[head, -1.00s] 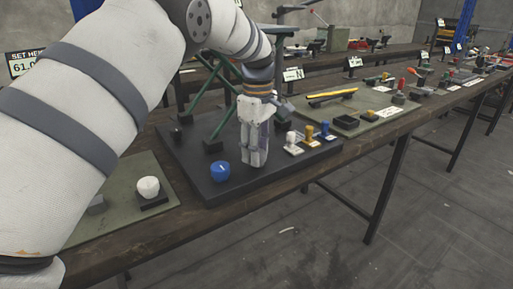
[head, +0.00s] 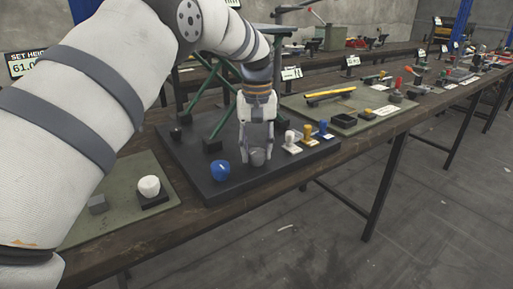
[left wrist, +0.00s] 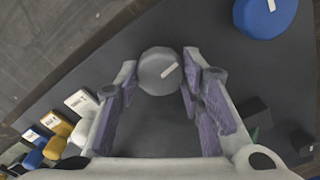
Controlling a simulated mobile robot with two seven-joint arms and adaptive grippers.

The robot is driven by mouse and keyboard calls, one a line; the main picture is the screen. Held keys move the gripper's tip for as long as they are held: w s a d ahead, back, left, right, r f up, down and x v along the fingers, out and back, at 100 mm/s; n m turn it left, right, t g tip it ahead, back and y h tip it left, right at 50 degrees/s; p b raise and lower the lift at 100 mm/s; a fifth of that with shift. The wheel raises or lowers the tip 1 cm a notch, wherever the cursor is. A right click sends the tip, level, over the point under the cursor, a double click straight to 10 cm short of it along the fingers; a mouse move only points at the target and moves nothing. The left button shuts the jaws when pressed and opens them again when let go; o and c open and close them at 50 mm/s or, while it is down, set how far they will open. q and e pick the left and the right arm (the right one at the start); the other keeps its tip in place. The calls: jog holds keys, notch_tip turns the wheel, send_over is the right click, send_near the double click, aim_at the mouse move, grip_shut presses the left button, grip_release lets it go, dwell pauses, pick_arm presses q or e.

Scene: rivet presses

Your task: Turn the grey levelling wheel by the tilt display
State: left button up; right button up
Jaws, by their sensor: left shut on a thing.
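The grey levelling wheel (head: 258,158) sits on the dark base plate (head: 210,190), right of a blue knob (head: 220,170). In the left wrist view the wheel (left wrist: 158,72) is a round grey knob with a white mark slanting up to the right. My left gripper (head: 257,155) points down over it, one finger on each side. In the left wrist view my left gripper (left wrist: 159,80) has its purple-padded fingers at the wheel's two sides, shut on it. The small display (head: 291,73) behind is too small to read. My right gripper is not in view.
White, yellow and blue stamp-like pieces (head: 307,133) stand just right of the gripper. Green struts (head: 222,118) rise behind it. A white knob (head: 149,186) on a black block is at the left, below a "SET HEIGHT" display (head: 30,65). The plate's front strip is clear.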

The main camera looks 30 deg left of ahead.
aim_at(257, 151)
pick_arm(q)
jog(key=shift+f+m, duration=0.1)
jog(key=shift+m, duration=2.1)
jog(key=o, duration=1.1)
jog(key=shift+o, duration=0.2)
notch_tip(257, 151, up, 12)
